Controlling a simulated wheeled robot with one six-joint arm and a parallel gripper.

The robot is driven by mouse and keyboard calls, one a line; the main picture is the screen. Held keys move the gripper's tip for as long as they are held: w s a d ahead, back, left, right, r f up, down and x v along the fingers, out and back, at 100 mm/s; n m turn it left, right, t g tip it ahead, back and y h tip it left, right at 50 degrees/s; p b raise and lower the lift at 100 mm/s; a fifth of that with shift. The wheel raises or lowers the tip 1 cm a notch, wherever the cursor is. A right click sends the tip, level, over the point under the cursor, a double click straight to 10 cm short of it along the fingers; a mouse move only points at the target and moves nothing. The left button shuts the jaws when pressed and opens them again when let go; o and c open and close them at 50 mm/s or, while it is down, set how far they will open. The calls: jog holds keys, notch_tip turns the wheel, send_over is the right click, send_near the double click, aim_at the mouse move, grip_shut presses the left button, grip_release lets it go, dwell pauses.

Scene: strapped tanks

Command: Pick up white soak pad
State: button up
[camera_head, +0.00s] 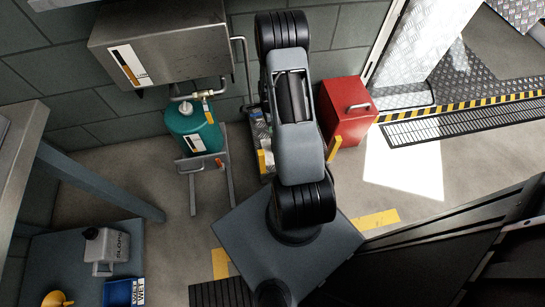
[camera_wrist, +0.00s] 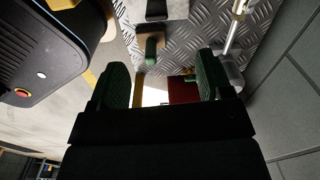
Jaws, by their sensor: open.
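I cannot make out a white soak pad for certain in either view. In the wrist view my gripper (camera_wrist: 162,83) is open, with two green ribbed fingertips apart and nothing seen held between them. A bright white patch (camera_wrist: 154,97) shows between the fingers; I cannot tell whether it is a pad or lit floor. In the head view my arm covers the middle, and my gripper is hidden behind it.
A teal tank (camera_head: 193,132) stands on a metal stand at the back left, under a steel cabinet (camera_head: 160,45). A red box (camera_head: 347,110) is right of my arm. A grey jug (camera_head: 106,250) and blue bin (camera_head: 124,292) are at the lower left.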

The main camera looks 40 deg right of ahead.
jog(key=shift+m, duration=0.6)
jog(key=f+b, duration=0.1)
jog(key=f, duration=0.3)
jog(key=f+b, duration=0.1)
jog(key=f, duration=0.2)
jog(key=s+f+b, duration=0.1)
jog(key=f, duration=0.3)
jog(key=shift+d+f, duration=0.35)
jog(key=shift+w+a+f+b, duration=0.1)
jog(key=shift+f+b, duration=0.75)
jog(key=shift+f, duration=0.7)
jog(key=shift+w+f+b, duration=0.1)
jog(key=shift+f+b, duration=0.75)
jog(key=shift+f, duration=0.7)
jog(key=shift+c, duration=0.3)
jog(key=c, duration=1.2)
